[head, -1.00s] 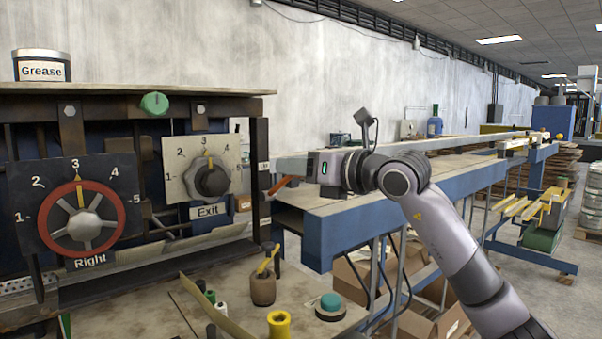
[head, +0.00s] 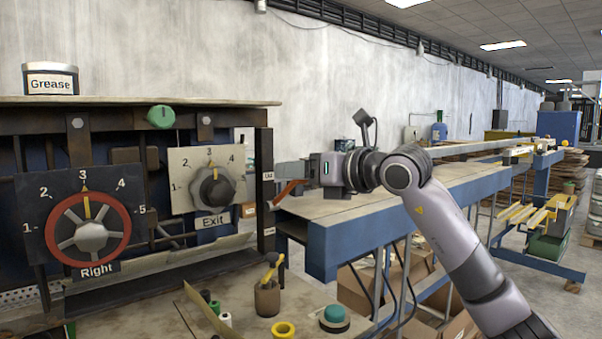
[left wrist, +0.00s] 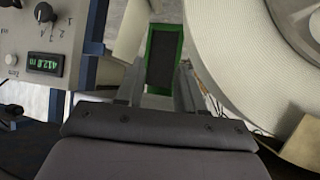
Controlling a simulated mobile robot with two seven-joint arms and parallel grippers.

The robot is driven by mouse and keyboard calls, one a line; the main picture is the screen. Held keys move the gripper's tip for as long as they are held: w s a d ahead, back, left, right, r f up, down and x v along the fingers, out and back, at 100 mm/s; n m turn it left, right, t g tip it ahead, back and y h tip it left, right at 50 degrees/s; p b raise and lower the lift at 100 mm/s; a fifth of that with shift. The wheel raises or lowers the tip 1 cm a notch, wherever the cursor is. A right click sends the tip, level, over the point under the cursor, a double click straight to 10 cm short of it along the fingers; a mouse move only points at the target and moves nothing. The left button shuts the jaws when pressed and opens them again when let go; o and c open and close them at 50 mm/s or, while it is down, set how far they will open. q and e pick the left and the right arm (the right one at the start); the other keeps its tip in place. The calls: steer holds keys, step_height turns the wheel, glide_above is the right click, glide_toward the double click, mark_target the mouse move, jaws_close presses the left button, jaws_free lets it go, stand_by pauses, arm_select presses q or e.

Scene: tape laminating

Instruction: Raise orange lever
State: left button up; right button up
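The orange lever (head: 287,193) sticks out to the right from the end post of the machine in the head view, tilted upward toward its free end. My right gripper (head: 294,172) is just beside and above the lever's free end, pointing left. Its fingers are small and seen from the side, so I cannot tell whether they are open or touch the lever. My left gripper (left wrist: 160,88) shows only in the left wrist view, with its fingers apart. A green-framed dark block (left wrist: 163,60) shows between or beyond those fingers; I cannot tell whether they touch it.
The machine's Right dial (head: 90,237) and Exit dial (head: 215,188) face me on the left. A blue-sided table (head: 350,240) runs behind my right arm. A brown pot (head: 267,298) and a teal button (head: 334,316) stand in front. A large pale roll (left wrist: 235,60) is close to the left gripper.

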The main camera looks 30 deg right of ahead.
steer(key=shift+s+f, duration=0.1)
steer(key=b+v, duration=0.2)
steer(key=v, duration=0.5)
steer(key=shift+b, duration=0.35)
